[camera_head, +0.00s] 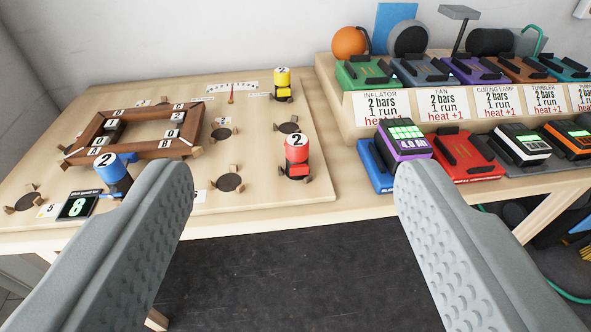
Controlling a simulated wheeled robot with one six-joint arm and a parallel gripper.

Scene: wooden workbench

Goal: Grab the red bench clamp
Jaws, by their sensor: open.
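The red bench clamp (297,151) stands upright on the wooden board, right of the middle, with a white "2" label on its top and a small red foot. My gripper (294,185) is open and empty. Its two grey fingers reach in from the lower left and lower right. The red clamp shows in the gap between them, farther off than the fingertips and not touched. A yellow clamp (282,84) labelled "2" stands behind the red one.
A wooden frame (92,131) with number tags lies on the board's left. A display (77,206) reads 8. Dark round spots with pegs dot the board. A purple battery (405,140) and coloured chargers stand at right, below a shelf of devices. Dark floor (290,280) lies in front.

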